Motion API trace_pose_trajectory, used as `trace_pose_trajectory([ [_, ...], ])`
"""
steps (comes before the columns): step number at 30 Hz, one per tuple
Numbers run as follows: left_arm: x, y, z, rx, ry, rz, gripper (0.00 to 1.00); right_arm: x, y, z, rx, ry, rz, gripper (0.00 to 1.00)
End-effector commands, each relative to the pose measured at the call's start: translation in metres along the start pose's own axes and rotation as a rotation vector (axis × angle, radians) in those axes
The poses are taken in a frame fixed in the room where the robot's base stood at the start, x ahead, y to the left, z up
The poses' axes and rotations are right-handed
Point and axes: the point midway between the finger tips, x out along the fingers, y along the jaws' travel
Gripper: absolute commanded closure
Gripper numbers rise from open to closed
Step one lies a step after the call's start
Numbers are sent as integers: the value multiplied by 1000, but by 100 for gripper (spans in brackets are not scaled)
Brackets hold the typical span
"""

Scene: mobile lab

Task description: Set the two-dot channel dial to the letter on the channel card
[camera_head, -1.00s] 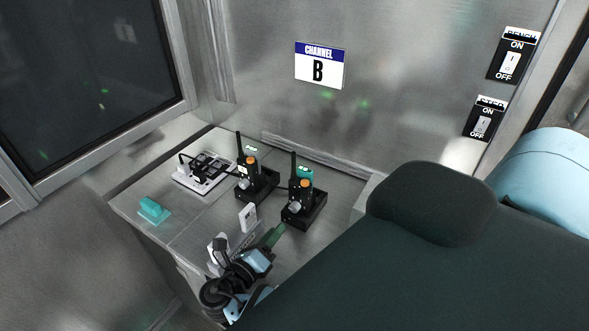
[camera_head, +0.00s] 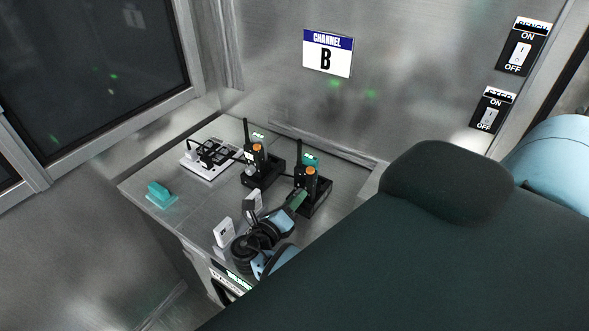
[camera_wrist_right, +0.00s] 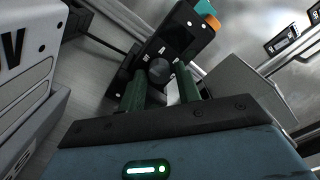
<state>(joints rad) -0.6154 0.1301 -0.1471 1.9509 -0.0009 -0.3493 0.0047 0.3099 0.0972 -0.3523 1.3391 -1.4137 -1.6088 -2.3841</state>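The channel card (camera_head: 328,53) on the back wall reads "B". Two black radios stand in dark cradles on the bench, a left one (camera_head: 258,160) and a right one (camera_head: 311,189), each with an orange top knob and an antenna. My right gripper (camera_head: 299,199) reaches the front of the right radio. In the right wrist view, its two green fingers (camera_wrist_right: 162,85) are apart, with a dark round knob (camera_wrist_right: 160,70) between or just beyond their tips; contact is unclear. I cannot make out dot marks or the dial's letter. My left gripper is not in view.
A teal block (camera_head: 160,193) lies at the bench's left. A white-based device (camera_head: 208,158) stands behind it. White upright plates (camera_head: 224,233) stand near the front edge. Two ON/OFF switches (camera_head: 521,52) are on the right wall. The bench's left middle is clear.

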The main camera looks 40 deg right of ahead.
Motion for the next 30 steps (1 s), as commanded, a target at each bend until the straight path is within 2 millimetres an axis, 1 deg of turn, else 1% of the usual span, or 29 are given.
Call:
trace_pose_trajectory([
  [6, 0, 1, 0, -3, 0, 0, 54, 0, 0, 0, -1, 0, 1, 67],
  [8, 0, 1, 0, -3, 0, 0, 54, 0, 0, 0, -1, 0, 1, 73],
  [12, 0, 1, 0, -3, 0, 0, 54, 0, 0, 0, -1, 0, 1, 92],
  [14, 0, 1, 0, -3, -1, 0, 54, 0, 0, 0, -1, 0, 1, 99],
  [23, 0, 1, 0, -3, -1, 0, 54, 0, 0, 0, 38, 0, 2, 99],
  [30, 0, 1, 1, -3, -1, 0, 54, -1, 1, 0, 176, 1, 5, 99],
])
